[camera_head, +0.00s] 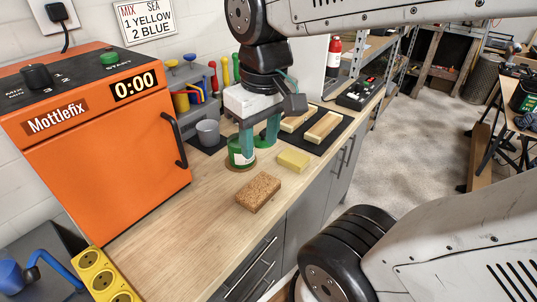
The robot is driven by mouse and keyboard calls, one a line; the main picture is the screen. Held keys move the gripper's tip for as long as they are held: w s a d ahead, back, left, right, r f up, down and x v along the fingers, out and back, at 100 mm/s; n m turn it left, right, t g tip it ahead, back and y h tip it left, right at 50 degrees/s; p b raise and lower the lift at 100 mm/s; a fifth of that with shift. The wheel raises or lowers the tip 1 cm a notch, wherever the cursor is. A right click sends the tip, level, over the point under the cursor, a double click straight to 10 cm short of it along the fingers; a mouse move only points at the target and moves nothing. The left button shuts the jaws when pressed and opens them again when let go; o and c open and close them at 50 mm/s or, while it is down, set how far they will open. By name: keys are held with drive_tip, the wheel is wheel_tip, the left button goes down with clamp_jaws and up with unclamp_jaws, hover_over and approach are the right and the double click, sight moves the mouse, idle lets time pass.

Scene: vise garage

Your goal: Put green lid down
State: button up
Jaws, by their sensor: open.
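My gripper (259,142) points down over the wooden worktop, its two teal fingers apart. A green jar or tin with a white label (237,158) stands on the worktop at the left finger, partly hidden by it. Green also shows between the fingers, but I cannot tell whether this is the green lid or part of the jar. I cannot tell whether the fingers touch it.
A cork block (258,192) and a yellow sponge (293,160) lie in front of the gripper. Wooden blocks (322,126) lie on a dark mat to the right. A grey cup (208,133) and an orange Mottlefix machine (105,150) stand left.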

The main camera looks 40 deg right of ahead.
drive_tip(key=s, duration=0.1)
drive_tip(key=s+a+f, duration=0.1)
drive_tip(key=s, duration=0.2)
drive_tip(key=shift+s+a+f, duration=0.15)
drive_tip(key=shift+s+a, duration=0.05)
drive_tip(key=shift+s, duration=0.1)
idle(1.0)
